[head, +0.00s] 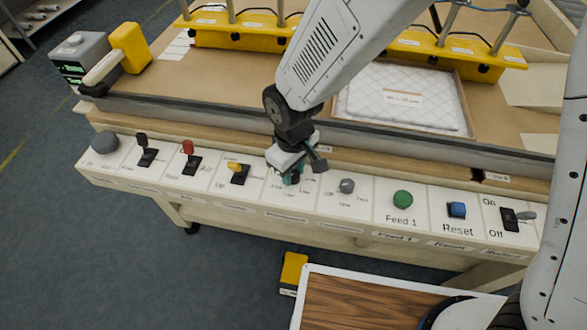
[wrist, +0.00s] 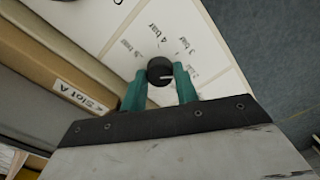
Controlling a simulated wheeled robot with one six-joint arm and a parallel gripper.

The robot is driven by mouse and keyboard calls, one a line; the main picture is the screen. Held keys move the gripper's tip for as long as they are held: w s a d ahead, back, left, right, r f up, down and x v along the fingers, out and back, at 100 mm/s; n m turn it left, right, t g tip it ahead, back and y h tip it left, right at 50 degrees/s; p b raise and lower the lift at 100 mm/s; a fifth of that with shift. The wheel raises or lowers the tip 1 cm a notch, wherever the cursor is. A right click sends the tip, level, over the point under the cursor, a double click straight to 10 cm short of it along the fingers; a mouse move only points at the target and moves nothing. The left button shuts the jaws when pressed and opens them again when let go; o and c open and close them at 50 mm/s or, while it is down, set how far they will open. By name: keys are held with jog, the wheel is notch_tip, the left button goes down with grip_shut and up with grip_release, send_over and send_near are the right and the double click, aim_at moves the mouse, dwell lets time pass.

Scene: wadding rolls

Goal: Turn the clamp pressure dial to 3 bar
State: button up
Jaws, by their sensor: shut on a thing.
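The clamp pressure dial (wrist: 158,66) is a round black knob with a white pointer line, seen in the wrist view on a white panel tile. Labels in bar are printed around it; "4 bar" is legible, others are small or partly hidden. The pointer line points to the right in that view, toward the right finger; I cannot tell which label it meets. My gripper (wrist: 160,82) has its two teal fingers shut on the dial's sides. In the head view my gripper (head: 291,178) reaches down to the panel's middle and hides the dial.
Neighbouring controls are close: a yellow lever (head: 238,170) left and a grey knob (head: 347,186) right. Further right are a green button (head: 403,199), blue button (head: 457,209) and switch (head: 518,216). A quilted white pad (head: 400,100) lies on the table behind.

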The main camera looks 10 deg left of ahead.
aim_at(293, 174)
jog(key=n, duration=0.4)
jog(key=shift+n, duration=1.8)
jog(key=o, duration=1)
jog(key=shift+r, duration=0.15)
notch_tip(293, 174, up, 8)
jog(key=shift+f, duration=0.2)
